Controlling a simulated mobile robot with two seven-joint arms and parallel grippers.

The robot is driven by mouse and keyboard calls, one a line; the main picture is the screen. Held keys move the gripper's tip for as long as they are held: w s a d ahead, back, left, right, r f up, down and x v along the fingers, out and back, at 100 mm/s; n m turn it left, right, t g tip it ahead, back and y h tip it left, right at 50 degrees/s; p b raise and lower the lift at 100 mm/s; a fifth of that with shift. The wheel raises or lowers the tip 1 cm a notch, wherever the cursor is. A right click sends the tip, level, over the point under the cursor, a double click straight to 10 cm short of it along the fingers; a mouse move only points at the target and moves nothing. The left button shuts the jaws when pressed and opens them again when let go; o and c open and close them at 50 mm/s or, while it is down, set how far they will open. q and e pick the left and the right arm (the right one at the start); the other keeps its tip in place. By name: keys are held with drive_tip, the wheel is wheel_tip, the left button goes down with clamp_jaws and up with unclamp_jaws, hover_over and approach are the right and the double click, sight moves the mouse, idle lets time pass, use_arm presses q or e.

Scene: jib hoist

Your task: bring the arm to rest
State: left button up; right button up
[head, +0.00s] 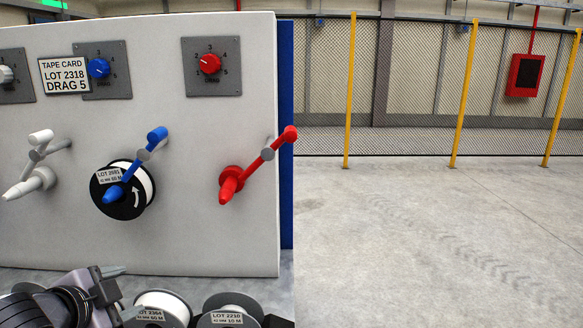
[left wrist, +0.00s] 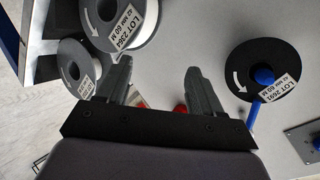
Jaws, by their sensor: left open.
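My left gripper (head: 124,292) is at the bottom left of the head view, low in front of the white panel. In the left wrist view its two fingers (left wrist: 160,88) are spread apart with nothing held between them. A black-flanged spool (head: 145,205) labelled LOT 2691 sits on the blue crank (head: 143,155); the spool also shows at the right of the left wrist view (left wrist: 238,72), apart from the fingers. My right gripper is not in view.
Spools (head: 228,305) (head: 163,300) stand close by my left gripper. Open floor (head: 430,240) lies right.

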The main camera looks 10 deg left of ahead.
use_arm(q)
drive_tip(key=s+d+f+n+g, duration=0.4)
drive_tip(key=s+d+f+n, duration=0.1)
drive_tip(key=s+f, duration=0.55)
drive_tip(key=s+d+f+n+g, duration=0.45)
drive_tip(key=s+f, duration=0.45)
drive_tip(key=s, duration=0.3)
drive_tip(key=w+d+f+t+h, duration=0.2)
drive_tip(key=w+d+f+t, duration=0.1)
drive_tip(key=w+f+t, duration=0.2)
drive_tip(key=shift+w+f+m+t+h, duration=0.4)
drive_tip(key=shift+f+t, duration=0.75)
drive_tip(key=shift+f, duration=0.95)
